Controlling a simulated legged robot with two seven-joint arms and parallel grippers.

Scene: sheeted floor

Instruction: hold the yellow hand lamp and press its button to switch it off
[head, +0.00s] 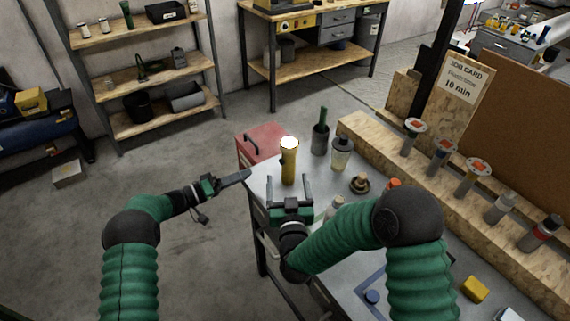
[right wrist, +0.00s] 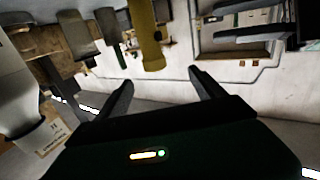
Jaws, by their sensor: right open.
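The yellow hand lamp (head: 289,166) stands upright on the grey table near its far left corner, and its top end glows white. It also shows in the right wrist view (right wrist: 146,35), beyond my fingertips. Its button cannot be made out. My right gripper (head: 290,180) is open and empty on the near side of the lamp, with its two fingers spread apart. It shows in the right wrist view (right wrist: 162,78) with nothing between the fingers. My left gripper (head: 246,174) is left of the lamp by the table edge, apart from it; its fingers appear side-on, so their opening is unclear.
Right of the lamp stand a dark green-topped bottle (head: 320,135) and a clear jar (head: 341,153). A small round wooden-topped item (head: 360,183) is nearer. A wooden rack (head: 376,143) with several tools runs along the table's right. A red box (head: 259,145) sits behind the lamp.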

